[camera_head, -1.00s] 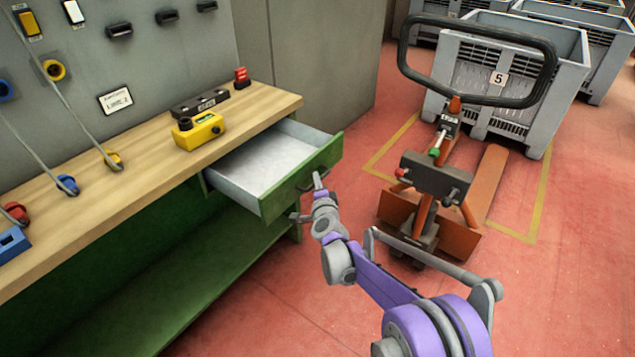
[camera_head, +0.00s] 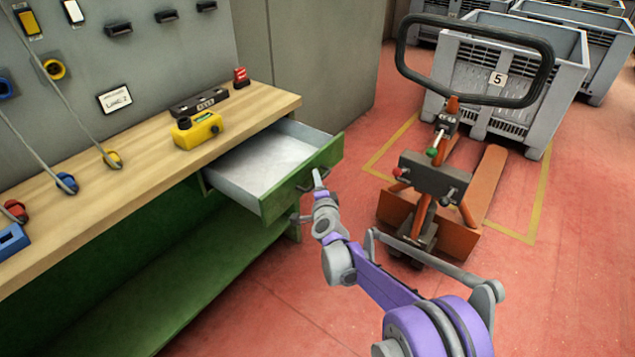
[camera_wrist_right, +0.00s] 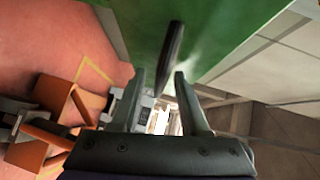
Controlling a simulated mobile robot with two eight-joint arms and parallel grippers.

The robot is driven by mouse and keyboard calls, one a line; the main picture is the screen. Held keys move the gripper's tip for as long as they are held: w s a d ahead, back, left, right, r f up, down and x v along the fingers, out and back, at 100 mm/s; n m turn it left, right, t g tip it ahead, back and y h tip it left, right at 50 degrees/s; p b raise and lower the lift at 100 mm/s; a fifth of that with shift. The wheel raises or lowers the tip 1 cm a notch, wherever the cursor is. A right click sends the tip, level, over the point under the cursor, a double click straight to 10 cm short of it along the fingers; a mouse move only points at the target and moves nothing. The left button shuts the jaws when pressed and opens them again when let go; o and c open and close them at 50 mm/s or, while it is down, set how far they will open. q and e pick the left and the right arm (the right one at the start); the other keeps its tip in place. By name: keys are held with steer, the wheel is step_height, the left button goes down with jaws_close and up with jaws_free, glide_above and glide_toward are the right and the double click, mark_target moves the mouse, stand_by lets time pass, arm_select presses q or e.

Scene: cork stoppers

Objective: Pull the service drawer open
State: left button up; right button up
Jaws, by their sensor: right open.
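The service drawer (camera_head: 268,165) is a grey tray with a green front, and it stands pulled out from under the wooden workbench top. Its inside looks empty. Its dark bar handle (camera_head: 306,180) is on the green front. My right gripper (camera_head: 311,193) is at the handle, in front of the drawer face. In the right wrist view, the two fingers (camera_wrist_right: 160,90) are spread apart, and the dark handle (camera_wrist_right: 174,52) shows beyond and between their tips against the green front (camera_wrist_right: 215,30). I cannot tell whether a finger touches the handle. My left gripper is not in view.
The workbench top (camera_head: 130,155) carries a yellow device (camera_head: 198,130), a dark block and a red item. An orange pallet truck (camera_head: 430,200) stands to the right of my arm, before grey crates (camera_head: 510,80). Red floor between bench and truck is free.

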steer(key=s+d+r, duration=0.1)
steer(key=s, duration=0.9)
steer(key=shift+s+d+r+p, duration=0.3)
steer(key=shift+p, duration=0.05)
